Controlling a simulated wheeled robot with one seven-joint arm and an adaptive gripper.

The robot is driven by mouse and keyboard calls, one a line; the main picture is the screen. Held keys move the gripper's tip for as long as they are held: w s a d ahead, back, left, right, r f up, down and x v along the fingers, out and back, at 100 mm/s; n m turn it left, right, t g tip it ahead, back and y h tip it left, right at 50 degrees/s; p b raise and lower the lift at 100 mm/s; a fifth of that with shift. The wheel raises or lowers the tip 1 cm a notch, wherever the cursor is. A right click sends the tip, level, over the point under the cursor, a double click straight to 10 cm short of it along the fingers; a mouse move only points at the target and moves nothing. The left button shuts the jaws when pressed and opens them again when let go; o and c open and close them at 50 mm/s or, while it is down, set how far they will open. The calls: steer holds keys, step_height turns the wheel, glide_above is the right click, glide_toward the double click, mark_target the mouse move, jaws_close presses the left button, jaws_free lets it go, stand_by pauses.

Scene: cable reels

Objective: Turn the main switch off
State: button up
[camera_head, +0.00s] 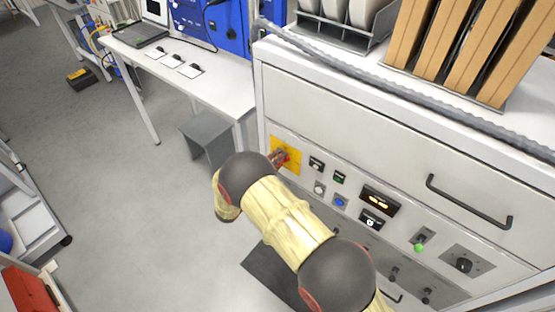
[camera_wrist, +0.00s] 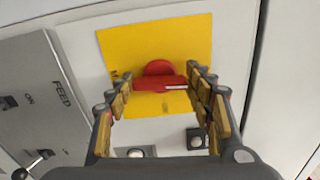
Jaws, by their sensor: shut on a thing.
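The main switch is a red rotary handle (camera_wrist: 160,82) on a yellow plate (camera_wrist: 118,48) in the wrist view. In the head view the red handle (camera_head: 281,157) and the yellow plate (camera_head: 290,168) show at the left end of the cabinet's control panel. My gripper (camera_wrist: 162,84) has one finger on each side of the red handle's bar, shut on it. The bar lies nearly level across the wrist view, with a white mark at its right part. In the head view my arm covers part of the area below the plate, and the fingers are mostly hidden.
Buttons, including a blue one (camera_head: 340,201), and lit displays (camera_head: 380,199) sit right of the switch. A drawer handle (camera_head: 468,201) sticks out farther right. A grey FEED panel (camera_wrist: 45,95) shows in the wrist view.

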steer(key=shift+n, duration=0.6)
steer(key=o, duration=1.2)
steer(key=shift+c, duration=0.2)
steer(key=v, duration=1.2)
steer(key=shift+a, duration=0.1)
steer(key=shift+w, duration=0.1)
